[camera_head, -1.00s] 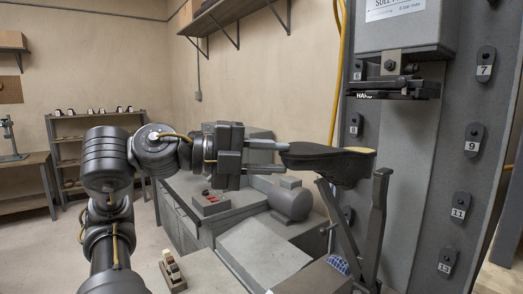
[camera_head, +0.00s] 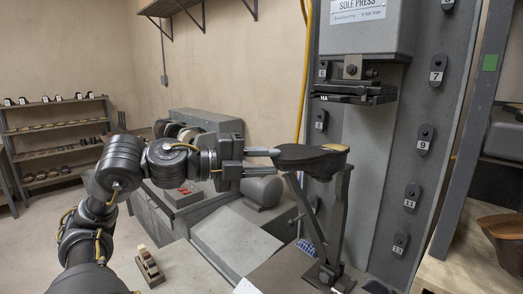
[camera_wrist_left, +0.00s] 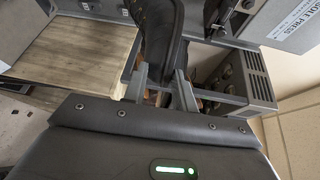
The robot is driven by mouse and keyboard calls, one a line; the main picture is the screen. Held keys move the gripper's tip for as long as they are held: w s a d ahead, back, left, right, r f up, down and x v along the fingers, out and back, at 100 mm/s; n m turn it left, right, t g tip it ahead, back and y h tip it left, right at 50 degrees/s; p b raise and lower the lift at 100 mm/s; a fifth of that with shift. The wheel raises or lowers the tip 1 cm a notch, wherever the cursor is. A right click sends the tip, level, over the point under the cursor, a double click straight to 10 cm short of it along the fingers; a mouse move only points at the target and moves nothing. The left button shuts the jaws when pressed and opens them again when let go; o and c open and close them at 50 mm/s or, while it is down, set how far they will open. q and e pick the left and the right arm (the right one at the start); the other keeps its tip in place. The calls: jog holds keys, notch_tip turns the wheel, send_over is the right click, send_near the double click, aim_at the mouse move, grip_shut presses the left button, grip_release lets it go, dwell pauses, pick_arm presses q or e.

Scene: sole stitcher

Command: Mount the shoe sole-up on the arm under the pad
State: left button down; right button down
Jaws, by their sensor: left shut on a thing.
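The dark shoe (camera_head: 312,159) is sole-up and roughly level, with a tan patch at its right end. My left gripper (camera_head: 276,160) is shut on its left end. The forked metal arm (camera_head: 340,210) rises from a base plate just below the shoe; its top meets the shoe's underside in the picture, but I cannot tell whether they touch. The black pad (camera_head: 355,93) hangs from the press head, above and right of the shoe with a clear gap. In the left wrist view, the shoe (camera_wrist_left: 161,35) runs upward from between my left fingers (camera_wrist_left: 162,88). My right gripper is out of view.
The grey press column (camera_head: 365,150) with numbered knobs stands behind the arm. A grey machine (camera_head: 225,200) with a motor stands behind my left arm. A wooden table (camera_head: 470,255) holds a brown object (camera_head: 503,240) at the right. A small block rack (camera_head: 149,266) sits in front.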

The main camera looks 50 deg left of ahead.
aim_at(293, 148)
pick_arm(q)
jog(key=p, duration=0.2)
jog(key=w+p, duration=0.1)
jog(key=shift+w+d+r+p, duration=0.2)
jog(key=shift+w+p, duration=0.1)
jog(key=shift+p, duration=0.1)
jog(key=w+p, duration=0.3)
jog(key=w, duration=0.4)
jog(key=shift+a+p, duration=0.15)
jog(key=shift+p, duration=0.25)
jog(key=shift+w+f+b, duration=0.2)
jog(key=shift+f+b, duration=0.3)
jog(key=shift+f, duration=0.1)
jog(key=shift+w+f+b, duration=0.15)
jog(key=shift+f+b, duration=0.3)
jog(key=shift+f, duration=0.1)
jog(key=shift+f+b, duration=1.25)
jog(key=shift+f, duration=0.05)
jog(key=shift+s+r, duration=0.15)
jog(key=shift+r, duration=0.1)
jog(key=shift+r+p, duration=0.3)
jog(key=shift+r, duration=0.05)
